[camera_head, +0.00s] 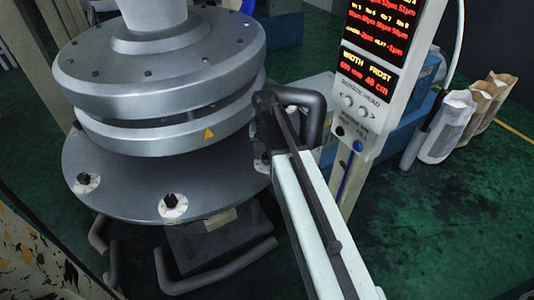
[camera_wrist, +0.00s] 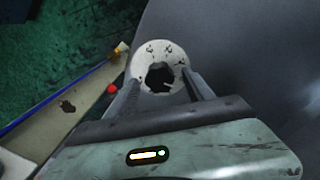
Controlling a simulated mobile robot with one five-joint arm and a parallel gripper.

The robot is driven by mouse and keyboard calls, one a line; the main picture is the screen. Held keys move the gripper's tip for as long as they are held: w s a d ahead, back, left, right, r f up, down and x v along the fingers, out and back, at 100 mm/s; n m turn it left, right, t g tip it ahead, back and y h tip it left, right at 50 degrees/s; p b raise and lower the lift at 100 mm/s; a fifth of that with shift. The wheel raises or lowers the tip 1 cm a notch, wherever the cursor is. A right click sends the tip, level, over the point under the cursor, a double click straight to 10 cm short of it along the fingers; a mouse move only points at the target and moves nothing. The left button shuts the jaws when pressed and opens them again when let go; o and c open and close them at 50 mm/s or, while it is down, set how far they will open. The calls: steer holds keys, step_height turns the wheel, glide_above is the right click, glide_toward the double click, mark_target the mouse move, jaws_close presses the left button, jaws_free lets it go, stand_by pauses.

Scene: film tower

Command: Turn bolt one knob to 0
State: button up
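A black bolt knob (camera_wrist: 160,77) sits on a round pale dial plate (camera_wrist: 158,53) with small dark marks in the wrist view. I cannot read the marks or the knob's setting. My gripper (camera_wrist: 160,80) has its two fingers apart, one on each side of the knob, with gaps between fingers and knob. In the head view, two other black knobs on pale dials show on the lower grey ring, one at the left (camera_head: 87,181) and one at the front (camera_head: 172,203). My wrist is at the ring's right edge and hides the fingertips. No knob number is readable.
The round grey die (camera_head: 165,75) stands above the ring (camera_head: 125,190). A panel with red readouts (camera_head: 370,75) and buttons stands right of my arm. Dark curved handles (camera_head: 215,270) are below the ring.

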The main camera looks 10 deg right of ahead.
mark_target(266, 156)
step_height(266, 156, up, 8)
steer(key=p, duration=0.8)
steer(key=shift+a, duration=0.1)
steer(key=shift+f, duration=0.15)
steer(key=s+f+n+b, duration=0.1)
steer(key=s+f+b, duration=0.1)
steer(key=s, duration=0.5)
steer(key=s+f+n+b, duration=0.2)
steer(key=s, duration=0.5)
steer(key=shift+a+f+b, duration=0.15)
steer(key=shift+b, duration=0.15)
